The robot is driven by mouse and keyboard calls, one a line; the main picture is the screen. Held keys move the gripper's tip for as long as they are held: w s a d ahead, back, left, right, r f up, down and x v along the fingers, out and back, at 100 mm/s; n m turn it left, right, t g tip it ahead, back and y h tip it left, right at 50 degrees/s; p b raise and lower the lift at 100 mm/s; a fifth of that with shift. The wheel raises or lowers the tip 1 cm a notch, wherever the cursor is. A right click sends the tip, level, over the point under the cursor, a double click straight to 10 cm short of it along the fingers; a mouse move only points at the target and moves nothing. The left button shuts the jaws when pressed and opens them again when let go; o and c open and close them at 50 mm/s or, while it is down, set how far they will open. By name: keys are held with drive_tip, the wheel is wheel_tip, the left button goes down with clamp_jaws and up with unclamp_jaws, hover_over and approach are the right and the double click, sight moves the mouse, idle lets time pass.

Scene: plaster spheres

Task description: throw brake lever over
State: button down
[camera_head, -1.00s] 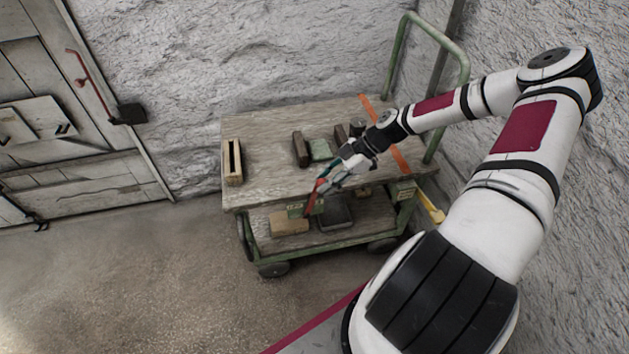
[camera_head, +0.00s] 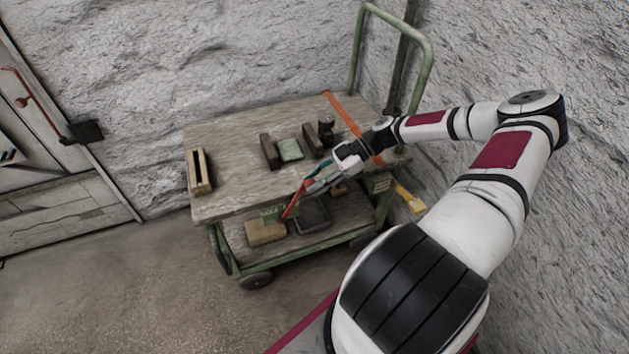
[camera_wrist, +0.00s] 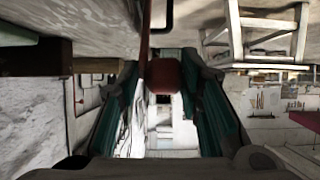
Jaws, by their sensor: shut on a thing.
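The brake lever (camera_head: 293,201) is a red bar at the front edge of a green-framed cart. It leans up to the right, and its upper end goes in between my fingers. My gripper (camera_head: 313,184) is shut on it, just off the front edge of the cart's top. In the wrist view, a red grip (camera_wrist: 166,76) sits between the teal finger pads of my gripper (camera_wrist: 162,88). The lever's lower end is small and its pivot cannot be made out.
The lower shelf holds a wooden block (camera_head: 265,233) and a grey tray (camera_head: 312,215). A yellow piece (camera_head: 410,198) sticks out at right. Floor in front is clear.

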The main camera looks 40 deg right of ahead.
drive_tip(key=c, duration=1.2)
unclamp_jaws()
drive_tip(key=shift+s+a+f, duration=0.1)
drive_tip(key=shift+s+f, duration=0.15)
drive_tip(key=shift+s, duration=0.15)
drive_tip(key=shift+c, duration=0.2)
drive_tip(key=shift+w, duration=0.1)
drive_tip(key=shift+r, duration=0.1)
drive_tip(key=v, duration=1.2)
